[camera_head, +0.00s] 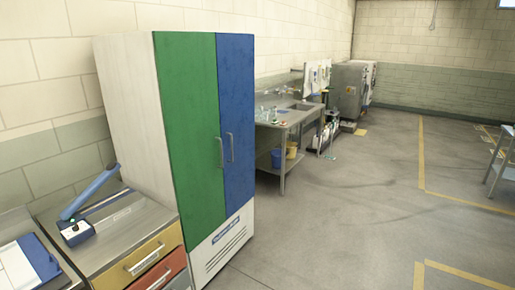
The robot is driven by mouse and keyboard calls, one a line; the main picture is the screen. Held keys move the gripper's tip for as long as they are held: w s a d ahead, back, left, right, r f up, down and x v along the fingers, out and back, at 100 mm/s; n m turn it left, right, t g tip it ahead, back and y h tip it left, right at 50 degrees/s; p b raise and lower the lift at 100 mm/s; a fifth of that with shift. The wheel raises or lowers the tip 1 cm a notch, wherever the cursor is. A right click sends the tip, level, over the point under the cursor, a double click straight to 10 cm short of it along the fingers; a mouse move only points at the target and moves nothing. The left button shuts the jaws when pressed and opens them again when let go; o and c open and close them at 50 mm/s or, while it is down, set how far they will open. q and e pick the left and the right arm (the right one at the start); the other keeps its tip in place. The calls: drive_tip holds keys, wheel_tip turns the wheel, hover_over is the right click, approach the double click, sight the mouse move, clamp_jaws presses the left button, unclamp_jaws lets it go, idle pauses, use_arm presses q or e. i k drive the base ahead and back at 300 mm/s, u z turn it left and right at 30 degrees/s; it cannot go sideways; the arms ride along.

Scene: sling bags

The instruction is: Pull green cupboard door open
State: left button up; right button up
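The green cupboard door (189,125) is the left door of a tall white cupboard (125,110). It looks shut and flush with the blue door (236,115) on its right. A vertical metal handle (220,152) is on the green door near its right edge. A second handle (230,147) is on the blue door close beside it. Neither of my grippers shows in the head view, and nothing touches the doors.
A metal-topped drawer unit (125,235) with yellow and red drawers stands left of the cupboard, bearing a blue-armed device (88,200). A steel sink table (290,118) stands beyond. The grey floor (350,210) on the right is clear.

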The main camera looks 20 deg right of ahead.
sight(186, 64)
drive_tip(key=z, duration=0.4)
drive_tip(key=i, duration=2.25)
drive_tip(key=u, duration=0.45)
